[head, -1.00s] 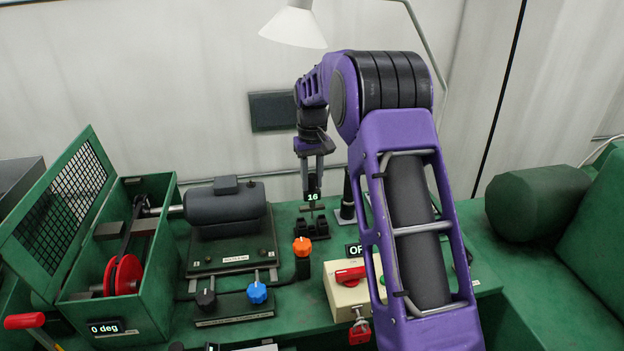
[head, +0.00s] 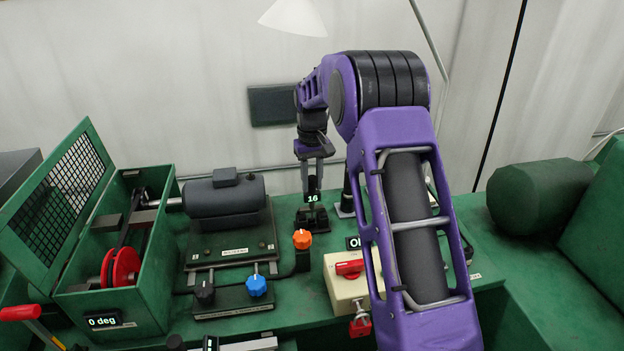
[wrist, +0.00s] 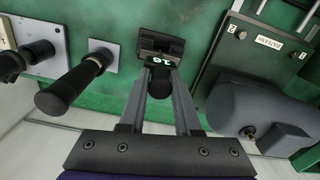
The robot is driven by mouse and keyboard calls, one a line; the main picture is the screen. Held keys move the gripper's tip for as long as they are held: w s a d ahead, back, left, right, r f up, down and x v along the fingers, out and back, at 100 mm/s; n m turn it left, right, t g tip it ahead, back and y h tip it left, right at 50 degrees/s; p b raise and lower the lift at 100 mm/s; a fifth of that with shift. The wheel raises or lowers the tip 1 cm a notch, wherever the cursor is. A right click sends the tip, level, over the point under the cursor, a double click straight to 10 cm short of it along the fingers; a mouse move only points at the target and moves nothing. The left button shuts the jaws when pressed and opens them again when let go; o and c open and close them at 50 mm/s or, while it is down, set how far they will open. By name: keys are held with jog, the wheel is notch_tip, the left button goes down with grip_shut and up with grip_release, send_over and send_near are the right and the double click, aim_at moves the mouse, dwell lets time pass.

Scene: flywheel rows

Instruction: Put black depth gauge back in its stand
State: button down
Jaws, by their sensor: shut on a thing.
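The black depth gauge (head: 312,198), with a lit display reading 16, hangs upright between the fingers of my gripper (head: 313,186). My gripper is shut on it. The black stand (head: 311,223) is on the green bench directly below; the gauge's lower end overlaps it in the head view. In the wrist view, the gauge (wrist: 160,64) is between the fingertips (wrist: 160,78), in front of the stand (wrist: 158,44). I cannot tell whether the gauge is fully seated, as its lower end is partly hidden.
A grey motor (head: 224,202) stands left of the stand, with an orange knob (head: 302,240) in front. Black-handled posts on pale plates stand close beside the stand; one handle (wrist: 70,88) shows in the wrist view. A switch box (head: 345,288) is in front right.

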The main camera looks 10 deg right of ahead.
jog(key=shift+f+b, duration=0.3)
jog(key=shift+f, duration=0.45)
jog(key=c, duration=0.5)
grip_release()
jog(key=shift+c, duration=0.2)
jog(key=shift+r+p, duration=0.35)
jog(key=shift+r, duration=3.4)
